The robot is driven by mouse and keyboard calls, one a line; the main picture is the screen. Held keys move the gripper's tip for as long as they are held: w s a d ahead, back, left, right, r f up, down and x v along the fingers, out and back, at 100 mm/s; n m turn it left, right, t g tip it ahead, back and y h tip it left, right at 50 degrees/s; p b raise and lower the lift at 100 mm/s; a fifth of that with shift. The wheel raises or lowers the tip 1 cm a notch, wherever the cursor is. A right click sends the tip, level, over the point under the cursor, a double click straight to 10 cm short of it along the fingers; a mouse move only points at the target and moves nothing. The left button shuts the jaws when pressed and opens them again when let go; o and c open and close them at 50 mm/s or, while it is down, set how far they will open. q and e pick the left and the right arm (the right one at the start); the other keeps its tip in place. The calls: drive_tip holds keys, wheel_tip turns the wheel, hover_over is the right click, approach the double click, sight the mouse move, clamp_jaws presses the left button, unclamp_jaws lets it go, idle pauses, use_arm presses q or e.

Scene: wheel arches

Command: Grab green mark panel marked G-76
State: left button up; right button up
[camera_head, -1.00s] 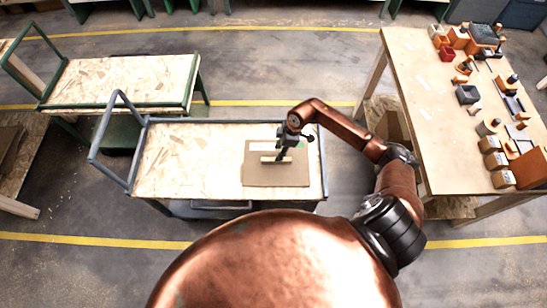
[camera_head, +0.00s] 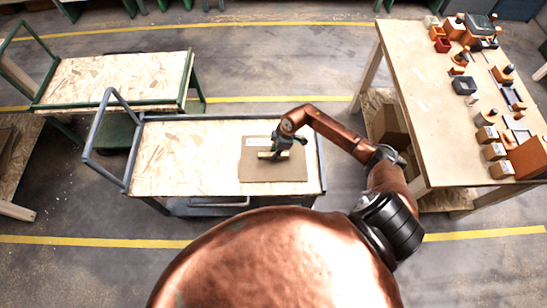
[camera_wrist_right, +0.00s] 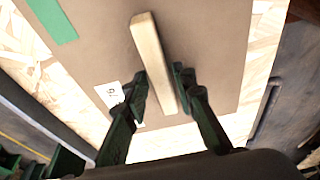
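A flat brown panel (camera_head: 272,174) lies on the right part of a cart top. It carries a pale wooden bar handle, which shows in the wrist view (camera_wrist_right: 152,52), a green strip (camera_wrist_right: 52,20) and a small white label (camera_wrist_right: 110,94) whose text is too small to read surely. My right gripper (camera_head: 276,155) is low over the panel at the handle. In the wrist view its two dark fingers (camera_wrist_right: 161,82) stand apart on either side of the handle, with gaps visible, so it is open. My left gripper is in neither current view.
The panel's cart (camera_head: 190,160) has a grey frame and push bar at left; its left top is bare. A green-framed cart (camera_head: 120,80) stands behind it. A workbench (camera_head: 415,75) with several tools and boxes is at right, beside my right arm.

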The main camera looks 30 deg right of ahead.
drive_tip(key=c, duration=0.3)
clamp_jaws()
use_arm(q)
drive_tip(key=shift+s+a, duration=0.1)
drive_tip(key=shift+s, duration=0.55)
drive_tip(key=shift+w, duration=0.1)
drive_tip(key=shift+w, duration=0.3)
use_arm(e)
drive_tip(key=shift+r, duration=0.1)
